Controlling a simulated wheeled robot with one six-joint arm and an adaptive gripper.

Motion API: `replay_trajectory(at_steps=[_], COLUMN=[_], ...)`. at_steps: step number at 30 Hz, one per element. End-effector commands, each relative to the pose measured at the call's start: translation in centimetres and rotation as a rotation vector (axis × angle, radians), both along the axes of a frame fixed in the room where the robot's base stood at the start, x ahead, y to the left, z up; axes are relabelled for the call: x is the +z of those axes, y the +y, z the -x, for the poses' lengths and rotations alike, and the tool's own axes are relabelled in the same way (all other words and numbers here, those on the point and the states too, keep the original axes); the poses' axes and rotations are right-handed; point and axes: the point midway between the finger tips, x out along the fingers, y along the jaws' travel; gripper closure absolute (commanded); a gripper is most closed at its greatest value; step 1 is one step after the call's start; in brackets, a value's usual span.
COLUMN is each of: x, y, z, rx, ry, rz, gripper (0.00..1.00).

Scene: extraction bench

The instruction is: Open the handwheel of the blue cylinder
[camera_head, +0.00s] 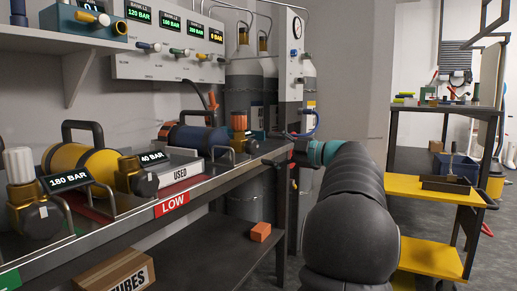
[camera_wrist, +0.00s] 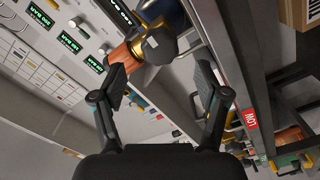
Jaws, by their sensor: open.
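The blue cylinder (camera_head: 203,139) lies in a rack on the bench, behind the yellow cylinder in the head view. An orange handwheel (camera_head: 238,122) stands upright on the valve at its right end. In the wrist view the orange handwheel (camera_wrist: 122,56) and brass valve (camera_wrist: 157,45) are ahead of my gripper, and part of the blue body (camera_wrist: 172,13) shows at the top edge. My gripper (camera_wrist: 162,76) is open and empty, its fingers wide apart. The handwheel is beyond the left fingertip; contact cannot be told.
A yellow cylinder (camera_head: 80,168) and a white handwheel (camera_head: 18,163) are nearer on the bench. A gauge panel (camera_head: 165,40) hangs on the wall behind. Tall grey cylinders (camera_head: 245,95) stand beyond the bench end. A yellow-shelved cart (camera_head: 430,190) is at right.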

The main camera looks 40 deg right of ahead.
Motion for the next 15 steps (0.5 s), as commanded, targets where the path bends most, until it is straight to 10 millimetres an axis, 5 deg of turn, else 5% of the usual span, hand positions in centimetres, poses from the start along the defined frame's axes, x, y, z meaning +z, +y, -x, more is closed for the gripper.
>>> replay_trajectory(at_steps=[6, 15], x=[0.0, 0.0], y=[-1.5, -2.2], z=[3.7, 5.6], rx=[-0.002, 0.001], ry=[0.0, 0.0], rz=[0.0, 0.0], gripper=[0.26, 0.26])
